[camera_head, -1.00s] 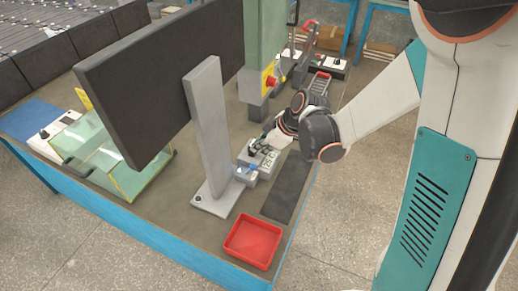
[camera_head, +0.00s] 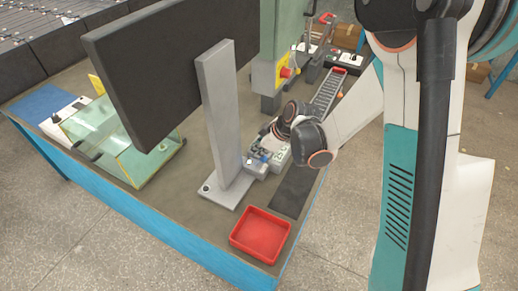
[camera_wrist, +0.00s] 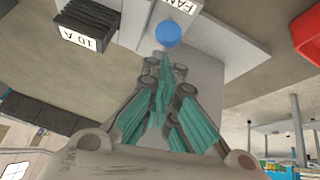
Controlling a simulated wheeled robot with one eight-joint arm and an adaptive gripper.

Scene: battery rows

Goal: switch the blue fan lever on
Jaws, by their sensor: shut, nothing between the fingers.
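The blue fan lever shows as a round blue knob (camera_wrist: 168,33) in the wrist view, in front of a white label (camera_wrist: 178,5) reading "FAN". In the head view the blue knob (camera_head: 264,158) is small, on the grey switch box near the foot of the monitor stand. My gripper (camera_wrist: 165,72) is shut and empty, its teal fingertips just below the knob in the wrist picture. I cannot tell whether they touch it. In the head view my wrist hangs over the box and partly hides it; the fingers are hard to make out there.
A breaker labelled "10 A" (camera_wrist: 82,38) lies left of the knob in the wrist view. A grey monitor stand (camera_head: 225,120) rises close beside the box. A red tray (camera_head: 260,235) sits at the table's front. A dark mat (camera_head: 291,193) lies right of the box.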

